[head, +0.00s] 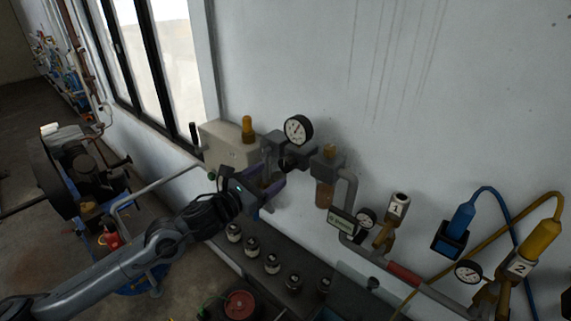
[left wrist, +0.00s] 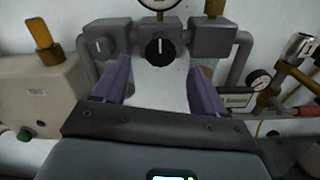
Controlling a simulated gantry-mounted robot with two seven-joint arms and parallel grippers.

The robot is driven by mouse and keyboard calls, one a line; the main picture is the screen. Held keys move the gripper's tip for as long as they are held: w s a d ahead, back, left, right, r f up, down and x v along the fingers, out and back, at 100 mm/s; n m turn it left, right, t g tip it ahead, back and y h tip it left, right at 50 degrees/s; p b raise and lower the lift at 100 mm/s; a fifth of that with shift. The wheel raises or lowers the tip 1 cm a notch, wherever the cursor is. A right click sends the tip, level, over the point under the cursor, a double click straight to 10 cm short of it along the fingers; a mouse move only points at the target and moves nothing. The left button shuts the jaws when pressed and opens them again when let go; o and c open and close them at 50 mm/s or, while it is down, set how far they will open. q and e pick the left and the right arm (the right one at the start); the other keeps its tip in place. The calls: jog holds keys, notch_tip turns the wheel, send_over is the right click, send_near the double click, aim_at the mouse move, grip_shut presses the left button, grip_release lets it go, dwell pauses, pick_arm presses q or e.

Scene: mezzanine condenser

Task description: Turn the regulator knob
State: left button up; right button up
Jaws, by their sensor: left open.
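The regulator knob (left wrist: 160,47) is black and round with a white pointer mark that stands about upright. It sits at the front of the middle grey block, under a round gauge (head: 298,129). My left gripper (head: 276,180) is open, with its two purple fingers pointing at the wall unit. In the left wrist view the knob lies ahead, between the lines of the two fingers (left wrist: 158,75), and nothing is held. I cannot tell whether a finger touches anything. In the head view the gripper partly covers the unit and the knob is hard to make out. My right gripper is not in view.
A beige box (head: 228,145) with an amber-topped fitting is left of the unit. A smaller grey knob (left wrist: 100,46) is on the left block. Several small canisters (head: 271,264) stand below. Pipes, a display (head: 341,224) and hose couplings are to the right.

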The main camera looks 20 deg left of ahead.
aim_at(284, 167)
pick_arm(q)
jog(key=p+x, duration=0.1)
jog(key=x, duration=0.4)
jog(key=shift+w+d+r, duration=0.1)
jog(key=shift+w+r, duration=0.05)
jog(key=shift+w, duration=0.05)
jog(key=shift+p+x, duration=0.4)
jog(key=shift+x, duration=0.6)
jog(key=c, duration=1)
jog(key=shift+c, duration=0.2)
